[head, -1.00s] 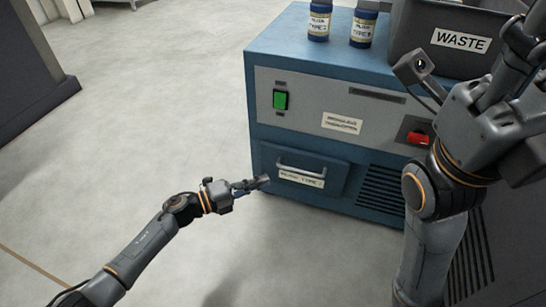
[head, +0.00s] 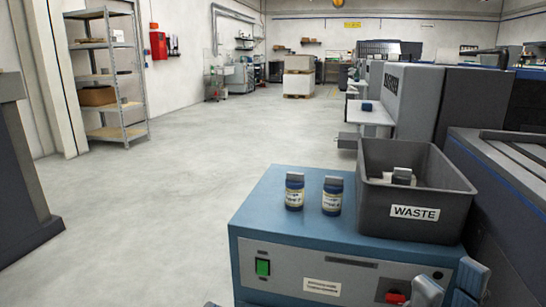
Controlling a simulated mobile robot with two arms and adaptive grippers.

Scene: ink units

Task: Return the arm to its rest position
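My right gripper (head: 450,284) shows at the bottom right of the head view, in front of the machine's front panel. The rest of my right arm is below the picture. Only a small grey tip shows at the bottom edge, left of the machine; I cannot tell what it belongs to, and my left gripper cannot be made out.
A shelf rack (head: 124,90) stands back left. The floor left is clear.

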